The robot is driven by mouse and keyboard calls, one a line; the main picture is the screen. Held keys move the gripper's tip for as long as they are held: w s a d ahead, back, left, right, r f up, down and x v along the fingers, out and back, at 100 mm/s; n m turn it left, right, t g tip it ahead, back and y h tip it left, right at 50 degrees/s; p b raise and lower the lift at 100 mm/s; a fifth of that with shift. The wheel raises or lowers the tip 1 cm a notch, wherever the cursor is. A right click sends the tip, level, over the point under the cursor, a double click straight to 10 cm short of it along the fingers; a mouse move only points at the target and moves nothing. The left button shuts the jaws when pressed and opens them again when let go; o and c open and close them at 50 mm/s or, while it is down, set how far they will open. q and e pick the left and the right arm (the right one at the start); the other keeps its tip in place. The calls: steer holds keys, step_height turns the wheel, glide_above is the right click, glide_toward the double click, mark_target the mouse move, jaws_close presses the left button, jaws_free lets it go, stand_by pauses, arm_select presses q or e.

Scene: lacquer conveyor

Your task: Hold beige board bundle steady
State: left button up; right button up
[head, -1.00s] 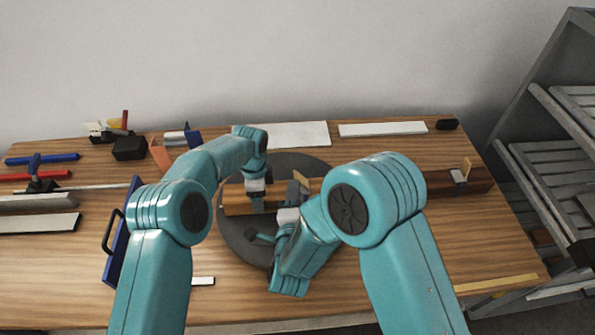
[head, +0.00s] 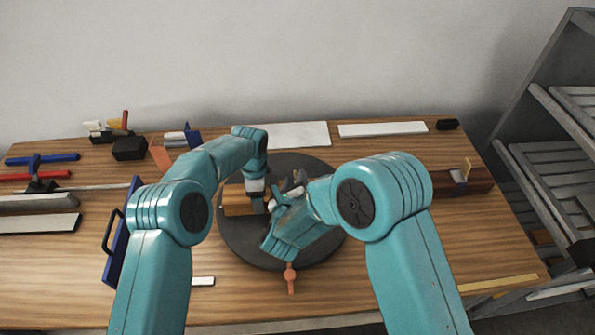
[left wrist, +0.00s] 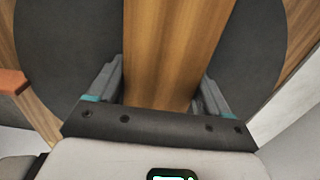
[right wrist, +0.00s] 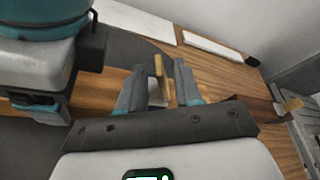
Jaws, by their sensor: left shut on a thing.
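The beige board bundle (head: 237,203) lies on the dark round turntable (head: 238,243) in the head view. My left gripper (head: 258,204) is over it from above. In the left wrist view the bundle (left wrist: 178,45) runs between the two fingers of my left gripper (left wrist: 160,85), which are shut on its sides. My right gripper (head: 291,190) is low over the turntable, to the right of the left one. In the right wrist view my right gripper (right wrist: 160,78) has its fingers apart, with a small beige-tipped clamp (right wrist: 160,72) showing between or beyond them. Its forearm hides the bundle's right part.
An orange-red handle (head: 290,278) sticks out at the turntable's front edge. A dark brown board (head: 445,182) with a clamp lies at the right. White boards (head: 383,129) lie at the back. A blue frame (head: 122,235) stands at the left. Front right table is mostly clear.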

mark_target(295, 174)
steer(key=shift+x, duration=2.3)
jaws_close()
steer(key=shift+a+f+n+h, duration=0.5)
steer(key=shift+n+h, duration=0.1)
steer(key=shift+n, duration=0.4)
jaws_free()
steer(key=v, duration=0.7)
steer(key=shift+s, duration=0.3)
